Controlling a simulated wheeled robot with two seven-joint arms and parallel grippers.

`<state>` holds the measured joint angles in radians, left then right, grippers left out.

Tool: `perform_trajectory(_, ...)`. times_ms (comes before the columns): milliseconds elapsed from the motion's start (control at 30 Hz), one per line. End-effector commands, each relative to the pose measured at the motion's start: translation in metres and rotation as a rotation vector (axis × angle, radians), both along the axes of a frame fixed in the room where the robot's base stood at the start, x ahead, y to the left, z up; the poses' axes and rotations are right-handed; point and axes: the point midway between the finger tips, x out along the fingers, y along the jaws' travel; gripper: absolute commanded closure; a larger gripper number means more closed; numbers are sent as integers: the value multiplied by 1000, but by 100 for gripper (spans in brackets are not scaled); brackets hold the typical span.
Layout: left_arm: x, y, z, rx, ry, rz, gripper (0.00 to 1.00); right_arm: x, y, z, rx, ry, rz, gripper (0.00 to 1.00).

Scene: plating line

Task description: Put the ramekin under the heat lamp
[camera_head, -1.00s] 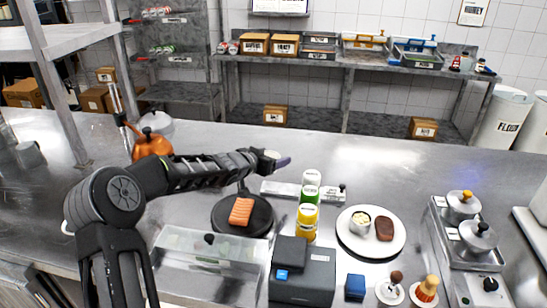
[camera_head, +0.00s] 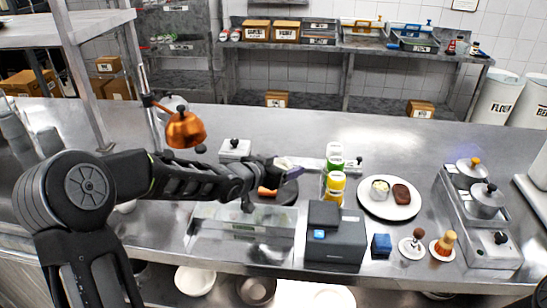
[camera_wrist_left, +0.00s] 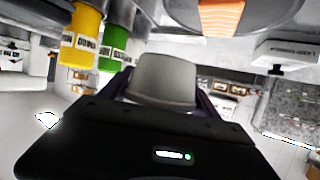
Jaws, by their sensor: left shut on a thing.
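The heat lamp (camera_head: 185,130) has an orange dome and hangs over the left part of the counter in the head view. My left gripper (camera_head: 285,166) is right of the lamp, near the dark pan and left of the bottles. It is shut on a pale tapered cup, which looks like the ramekin (camera_wrist_left: 162,80) and fills the middle of the left wrist view. In the head view the cup is mostly hidden by the gripper. Another small white cup (camera_head: 380,187) with creamy contents is on the white plate. My right gripper is not in view.
A dark pan (camera_head: 288,195) with an orange fillet (camera_head: 267,191) is partly behind my left arm. Green (camera_head: 333,163) and yellow (camera_head: 335,188) bottles stand close right of the gripper. A plate (camera_head: 390,213), dark box (camera_head: 336,240) and clear tray (camera_head: 240,222) occupy the front.

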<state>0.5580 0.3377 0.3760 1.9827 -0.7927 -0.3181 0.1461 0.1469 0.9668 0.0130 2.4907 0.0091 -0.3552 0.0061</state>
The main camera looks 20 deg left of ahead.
Motion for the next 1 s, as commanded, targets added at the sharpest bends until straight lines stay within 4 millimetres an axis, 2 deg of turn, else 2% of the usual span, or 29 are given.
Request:
perform_trajectory(200,-53,-36,28,6,-4,-24,85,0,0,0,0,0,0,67)
perform_trajectory(400,-78,-52,47,9,0,-35,85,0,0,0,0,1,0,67)
perform_trajectory(567,-84,-55,51,10,4,-36,85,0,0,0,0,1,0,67)
perform_trajectory(1000,-84,-55,51,9,3,-36,85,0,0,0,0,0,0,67)
